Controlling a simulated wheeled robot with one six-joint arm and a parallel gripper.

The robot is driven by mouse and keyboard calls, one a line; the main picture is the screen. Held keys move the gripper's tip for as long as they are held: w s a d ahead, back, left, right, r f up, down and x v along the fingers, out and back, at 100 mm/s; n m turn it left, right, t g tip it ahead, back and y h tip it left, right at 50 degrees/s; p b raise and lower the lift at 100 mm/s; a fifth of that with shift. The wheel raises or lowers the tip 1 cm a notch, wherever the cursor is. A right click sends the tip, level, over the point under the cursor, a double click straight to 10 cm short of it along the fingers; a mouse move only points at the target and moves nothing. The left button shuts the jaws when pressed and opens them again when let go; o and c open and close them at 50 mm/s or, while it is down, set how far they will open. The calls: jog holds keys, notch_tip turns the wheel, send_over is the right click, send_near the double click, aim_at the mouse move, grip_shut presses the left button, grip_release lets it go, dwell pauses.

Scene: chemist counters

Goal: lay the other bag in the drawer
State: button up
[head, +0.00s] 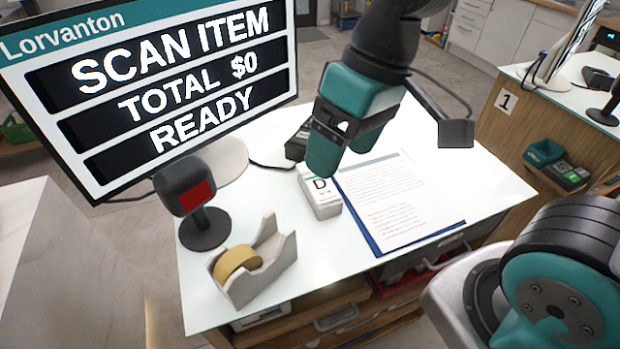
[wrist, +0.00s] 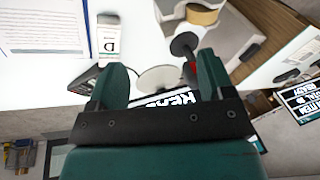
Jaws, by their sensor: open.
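A small white bag (head: 320,194) marked "D" stands on the white counter, left of a clipboard with paper. In the wrist view the bag (wrist: 108,38) shows beyond the left finger, apart from it. My gripper (head: 345,148) is above the counter near the bag's far end. Its teal fingers (wrist: 163,80) are apart with nothing between them. Wooden drawers (head: 375,310) with metal handles show under the counter's front edge. Something red is partly visible there. The counter top hides most of their insides, and I see no other bag clearly.
The clipboard (head: 395,200) lies right of the bag. A tape dispenser (head: 255,262), a scanner (head: 192,200) and a large screen (head: 160,85) stand to the left. A dark card terminal (head: 298,142) is behind the bag. Another counter (head: 530,120) stands at right.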

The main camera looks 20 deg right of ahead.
jog(key=w+d+f+m+h+b, duration=0.1)
jog(key=w+d+f+m+h, duration=0.15)
jog(key=w, duration=0.45)
jog(key=w+d+f+m+h+b, duration=0.1)
jog(key=w+f+m, duration=0.25)
jog(key=w, duration=0.45)
jog(key=p, duration=0.2)
send_near(319, 183)
jog(key=shift+n, duration=0.3)
notch_tip(319, 183, down, 5)
jog(key=shift+w+f, duration=0.15)
jog(key=shift+w, duration=0.05)
jog(key=shift+d+f+p, duration=0.15)
jog(key=shift+f+p, duration=0.7)
jog(key=shift+f, duration=2.05)
jog(key=shift+c, duration=0.4)
jog(key=c, duration=0.8)
jog(key=shift+o, duration=0.2)
jog(key=shift+r, duration=0.15)
notch_tip(319, 183, up, 20)
jog(key=b, duration=0.2)
